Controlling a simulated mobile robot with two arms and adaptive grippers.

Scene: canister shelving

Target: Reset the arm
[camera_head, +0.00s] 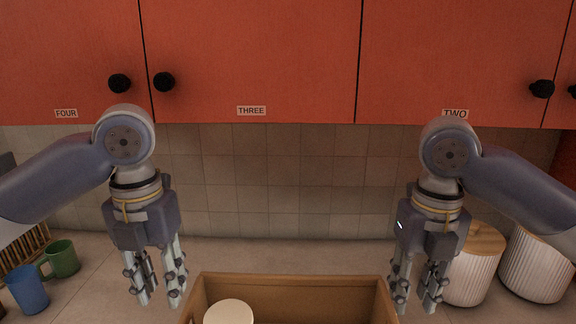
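My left gripper (158,296) hangs down above the counter, left of a brown wooden box. Its fingers point down with a gap between them, and nothing shows between them. My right gripper (416,305) hangs down in the same way at the right side of the box, in front of the ribbed white canisters. Its fingers are also apart and nothing shows between them. Both arms come in from the sides, bent at the wrist, roughly mirroring each other.
The wooden box (290,281) holds a round cream lid or canister (229,312). White canisters (475,274) (537,268) stand at right. A green mug (64,259) and blue mug (28,289) stand at left. Red cabinets (255,60) labelled FOUR, THREE and TWO hang above.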

